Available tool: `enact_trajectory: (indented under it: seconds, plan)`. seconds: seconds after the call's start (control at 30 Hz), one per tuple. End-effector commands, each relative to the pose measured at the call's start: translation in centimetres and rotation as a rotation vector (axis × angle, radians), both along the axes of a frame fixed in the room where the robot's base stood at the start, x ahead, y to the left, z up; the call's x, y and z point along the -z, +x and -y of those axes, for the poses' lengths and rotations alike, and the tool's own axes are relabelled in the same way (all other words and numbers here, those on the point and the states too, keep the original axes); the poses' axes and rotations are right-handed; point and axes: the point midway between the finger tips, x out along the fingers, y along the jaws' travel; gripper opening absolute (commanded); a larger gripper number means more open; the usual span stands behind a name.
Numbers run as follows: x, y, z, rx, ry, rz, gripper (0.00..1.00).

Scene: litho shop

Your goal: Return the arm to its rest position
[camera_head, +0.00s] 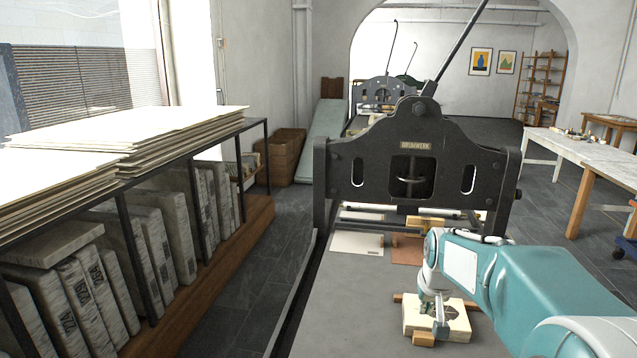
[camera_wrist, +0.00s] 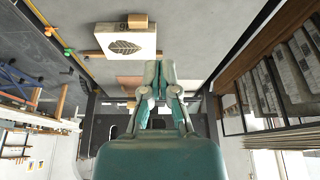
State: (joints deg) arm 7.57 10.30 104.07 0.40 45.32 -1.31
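My teal arm reaches in from the right in the head view, with my gripper (camera_head: 432,308) pointing down in front of the pale stone block (camera_head: 458,325). In the wrist view my gripper's fingers (camera_wrist: 160,66) are together, with nothing seen between them. The stone with a dark leaf print (camera_wrist: 125,46) lies apart from the fingertips, to their upper left. In the head view the gripper partly hides the stone's top and the leaf print. The exact height of the fingertips above the press bed is unclear.
The dark press frame (camera_head: 450,160) stands across the grey bed (camera_head: 350,310). Small wooden blocks (camera_head: 423,338) lie against the stone. A pale sheet (camera_head: 357,243) and a brown plate (camera_head: 407,250) lie farther back. A stone rack (camera_head: 205,275) is left; a white table (camera_head: 590,160) is right.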

Motion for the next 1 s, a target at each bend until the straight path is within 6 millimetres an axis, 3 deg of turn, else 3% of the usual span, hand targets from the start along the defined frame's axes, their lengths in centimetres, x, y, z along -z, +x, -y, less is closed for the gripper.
enact_trajectory:
  seconds: [0.2, 0.5, 0.77, 1.0]
  plan:
    - [-3.3, -5.3, -1.9, -0.023, -0.004, 0.031, 0.0]
    - [-5.6, -12.9, -4.0, -0.053, -0.006, 0.067, 0.0]
    - [-5.9, -19.4, -5.4, -0.079, -0.007, 0.097, 0.0]
    - [-4.9, -24.9, -6.3, -0.102, -0.007, 0.124, 0.0]
